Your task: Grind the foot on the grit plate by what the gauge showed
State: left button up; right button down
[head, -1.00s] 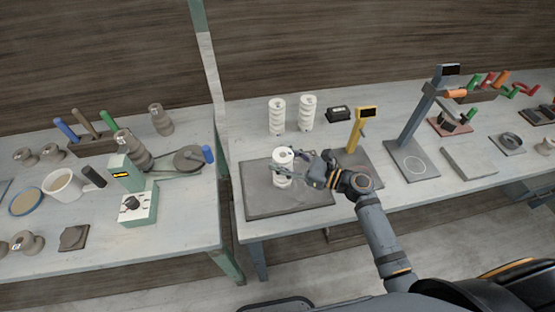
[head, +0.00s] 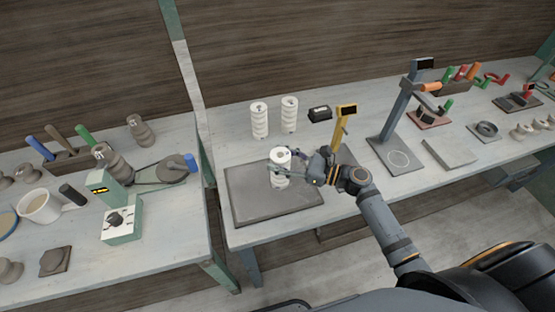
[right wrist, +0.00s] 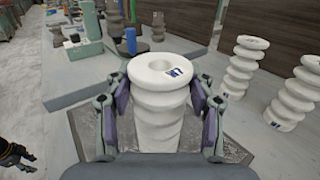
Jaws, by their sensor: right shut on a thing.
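My right gripper (head: 306,171) is shut around a white ribbed insulator (head: 280,167) standing upright over the dark grey grit plate (head: 248,209). In the right wrist view the insulator (right wrist: 158,105) sits between the two fingers, with a dark blue mark on its top rim. Its foot is hidden there, so I cannot tell whether it touches the plate. A yellow gauge post (head: 342,125) with a dark display stands just behind and right of the gripper; its reading is not legible.
Two more white insulators (head: 259,120) stand behind the plate, beside a small black block (head: 320,113). A taller blue-grey stand (head: 396,112) and a flat grey slab (head: 448,153) are to the right. A green upright (head: 183,66) stands at the gap between the tables.

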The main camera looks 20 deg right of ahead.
jog(key=shift+d, duration=0.85)
jog(key=shift+a, duration=1.25)
jog(key=shift+s+p, duration=0.1)
jog(key=shift+p, duration=0.25)
jog(key=shift+a, duration=0.55)
jog(key=shift+a+p, duration=0.35)
jog(key=shift+a, duration=0.3)
jog(key=shift+a, duration=0.1)
